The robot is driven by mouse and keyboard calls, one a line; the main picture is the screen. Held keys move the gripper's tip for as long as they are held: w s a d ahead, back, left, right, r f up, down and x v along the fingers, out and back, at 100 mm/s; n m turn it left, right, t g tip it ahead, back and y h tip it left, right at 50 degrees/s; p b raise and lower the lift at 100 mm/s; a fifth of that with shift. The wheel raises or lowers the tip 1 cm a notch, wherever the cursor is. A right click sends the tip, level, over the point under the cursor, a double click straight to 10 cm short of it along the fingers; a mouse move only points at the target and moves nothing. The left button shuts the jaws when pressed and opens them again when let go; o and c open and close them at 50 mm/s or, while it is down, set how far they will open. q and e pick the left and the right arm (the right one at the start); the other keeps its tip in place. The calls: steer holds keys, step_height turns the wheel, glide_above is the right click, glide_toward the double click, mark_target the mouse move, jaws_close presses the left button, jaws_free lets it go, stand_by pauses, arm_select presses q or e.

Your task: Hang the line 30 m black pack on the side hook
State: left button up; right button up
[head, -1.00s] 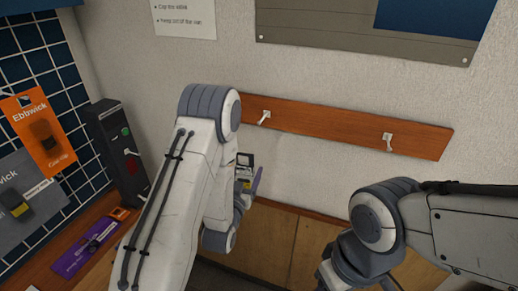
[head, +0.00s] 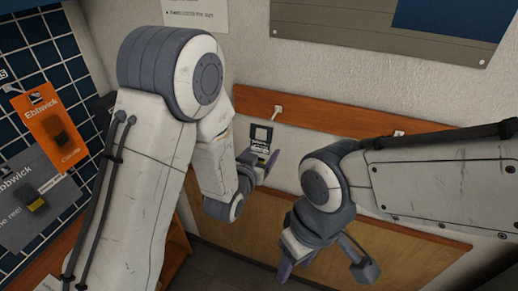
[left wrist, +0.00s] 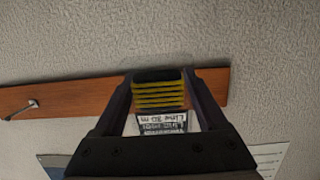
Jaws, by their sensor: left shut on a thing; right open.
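My left gripper (head: 254,170) is shut on the line 30 m black pack (head: 261,137) and holds it up in front of the wall, just below and left of a white hook (head: 277,112). In the left wrist view the pack (left wrist: 160,92) sits between the fingers, dark with yellow bands, its white label reading "Line 30 m" upside down. A hook (left wrist: 22,110) shows at the left there, apart from the pack. A second hook (head: 398,133) is partly hidden behind my right arm. My right gripper (head: 325,262) is open and empty at the lower right.
The hooks are on a wooden rail (head: 330,118) on the wall. Wooden panels (head: 250,225) lie below. At left, an orange Ebbwick pack (head: 45,125) and a grey pack (head: 35,200) hang on a blue grid. A grey board (head: 350,45) is above the rail.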

arm_select(q)
steer(key=shift+r+p+x, duration=0.15)
steer(key=shift+x, duration=2.3)
steer(key=shift+r+p+x, duration=0.15)
steer(key=shift+r+x, duration=0.05)
steer(key=shift+x, duration=2.3)
steer(key=shift+w, duration=0.1)
steer(key=o, duration=1.4)
steer(key=shift+c, duration=0.2)
